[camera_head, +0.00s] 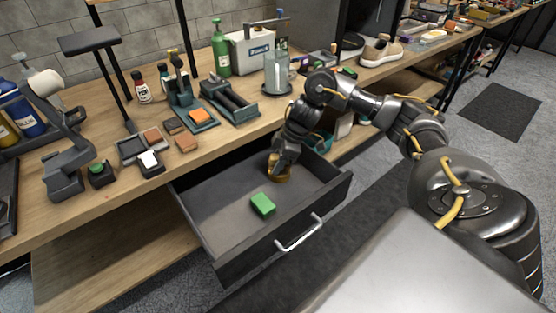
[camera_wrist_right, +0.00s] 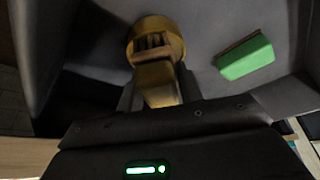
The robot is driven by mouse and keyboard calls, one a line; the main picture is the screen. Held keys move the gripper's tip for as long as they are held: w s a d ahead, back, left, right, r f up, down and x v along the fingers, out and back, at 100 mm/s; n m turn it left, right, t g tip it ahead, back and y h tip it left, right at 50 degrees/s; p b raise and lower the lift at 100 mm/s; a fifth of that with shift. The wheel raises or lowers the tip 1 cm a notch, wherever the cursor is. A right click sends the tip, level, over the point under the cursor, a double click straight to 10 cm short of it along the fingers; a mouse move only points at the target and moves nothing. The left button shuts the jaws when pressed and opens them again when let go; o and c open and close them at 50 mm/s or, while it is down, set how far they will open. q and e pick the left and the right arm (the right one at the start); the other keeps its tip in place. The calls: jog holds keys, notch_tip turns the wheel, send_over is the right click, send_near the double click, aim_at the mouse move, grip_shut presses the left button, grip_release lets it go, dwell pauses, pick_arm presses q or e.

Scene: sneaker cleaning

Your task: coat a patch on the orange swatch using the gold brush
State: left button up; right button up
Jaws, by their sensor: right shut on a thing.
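The gold brush (camera_head: 280,174) is in the open drawer, near its back wall. My right gripper (camera_head: 285,157) reaches down into the drawer and is shut on the brush. The right wrist view shows the brush's round gold head (camera_wrist_right: 146,31) with a dark slotted middle, and its gold handle between the fingers (camera_wrist_right: 155,88). I cannot tell whether the brush touches the drawer floor. The orange swatch (camera_head: 199,114) lies in a teal holder on the workbench, left of the drawer's back. My left gripper is not in view.
A green sponge block (camera_head: 263,204) lies on the floor of the drawer (camera_head: 217,210), whose walls surround my gripper. Brown swatches (camera_head: 187,144), a dark tool tray (camera_head: 236,105), a clear container (camera_head: 276,77) and a green bottle (camera_head: 220,55) stand on the workbench (camera_head: 50,236).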

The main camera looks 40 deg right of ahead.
aim_at(274, 156)
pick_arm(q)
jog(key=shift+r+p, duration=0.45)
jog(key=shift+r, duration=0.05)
pick_arm(e)
jog(key=shift+s+f, duration=0.1)
dwell(1.0)
dwell(0.5)
